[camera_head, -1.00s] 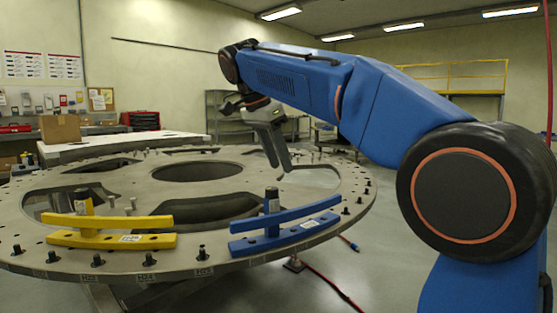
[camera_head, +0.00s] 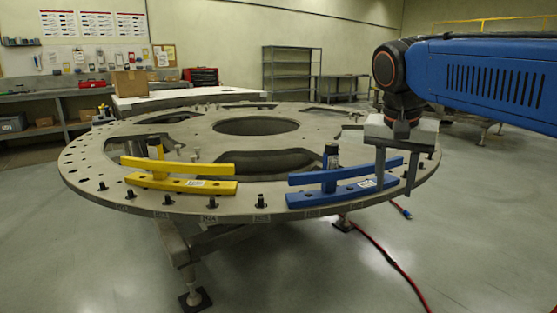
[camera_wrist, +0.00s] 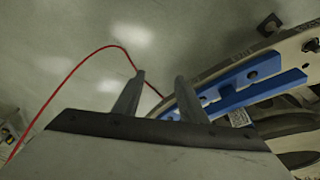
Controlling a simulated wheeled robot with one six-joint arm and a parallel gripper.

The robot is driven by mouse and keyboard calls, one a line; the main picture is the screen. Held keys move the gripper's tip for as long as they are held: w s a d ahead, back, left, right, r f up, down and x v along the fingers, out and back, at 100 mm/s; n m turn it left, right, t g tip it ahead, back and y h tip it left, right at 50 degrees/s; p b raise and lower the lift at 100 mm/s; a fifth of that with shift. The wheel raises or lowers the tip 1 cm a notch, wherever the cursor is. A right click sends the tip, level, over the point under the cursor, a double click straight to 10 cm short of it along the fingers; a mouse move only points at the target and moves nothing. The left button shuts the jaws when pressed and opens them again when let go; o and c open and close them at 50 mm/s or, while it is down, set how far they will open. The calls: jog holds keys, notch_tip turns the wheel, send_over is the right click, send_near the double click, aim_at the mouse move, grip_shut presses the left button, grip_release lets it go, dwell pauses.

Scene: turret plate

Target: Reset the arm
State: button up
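My arm (camera_head: 490,80) reaches in from the right in the head view. My gripper (camera_head: 395,178) hangs from it, fingers pointing down, at the right rim of the turret plate. Its two fingers are spread apart with nothing between them; the wrist view also shows the open gripper (camera_wrist: 158,98). A blue handled bracket (camera_head: 345,183) sits on the plate's near right edge, just left of the fingers in the head view. The wrist view shows the blue bracket (camera_wrist: 245,92) to the right of the fingers. I cannot tell whether a finger touches it.
The round grey turret plate (camera_head: 300,204) has large cutouts and several pegs along its rim. A yellow bracket (camera_head: 180,181) sits on its near left. A red cable (camera_head: 385,255) lies on the floor. Shelves (camera_head: 291,72) and benches stand behind.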

jog(key=s+d+f+n+t+y, duration=0.1)
jog(key=s+f+n, duration=0.2)
jog(key=s+f, duration=0.5)
jog(key=s+d+f+n+t+y, duration=0.1)
jog(key=s+d+f+n, duration=0.1)
jog(key=s+f, duration=0.7)
notch_tip(320, 180, down, 6)
jog(key=shift+s+d+r+n, duration=0.15)
jog(key=shift+s+d+n, duration=0.15)
jog(key=shift+n, duration=0.5)
